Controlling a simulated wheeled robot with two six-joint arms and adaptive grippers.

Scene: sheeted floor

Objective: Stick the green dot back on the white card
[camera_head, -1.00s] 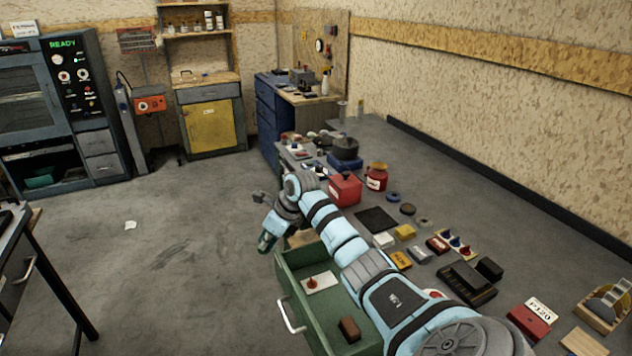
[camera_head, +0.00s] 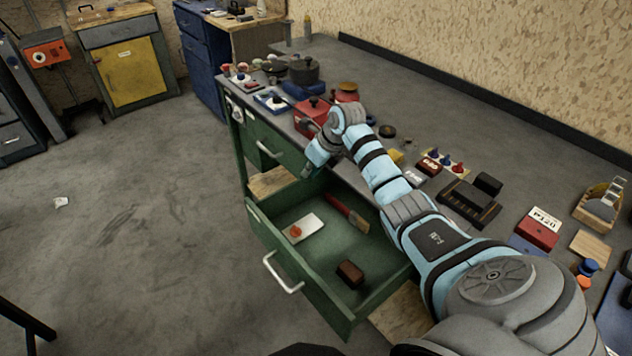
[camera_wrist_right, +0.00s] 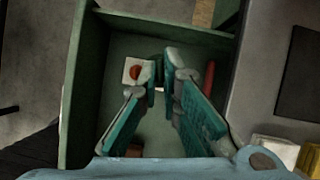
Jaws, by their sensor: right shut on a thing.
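A white card (camera_head: 304,228) with a red knob-like piece on it lies flat in the open green drawer; the card also shows in the right wrist view (camera_wrist_right: 129,77). My right gripper (camera_head: 308,171) is above the drawer's back part, near the bench edge. In the right wrist view its teal fingers (camera_wrist_right: 166,80) point down over the drawer, beside the card. A small dark green piece (camera_wrist_right: 160,69), apparently the green dot, shows between the fingertips, mostly hidden by them. My left gripper is not in view.
The green drawer (camera_head: 300,292) also holds a dark brown block (camera_head: 350,273) and a red-handled tool (camera_head: 347,212). The grey bench (camera_head: 450,118) carries a red box (camera_head: 311,118), a dark pot (camera_head: 304,70), a red P120 block (camera_head: 538,232) and several small items. The floor at left is mostly clear.

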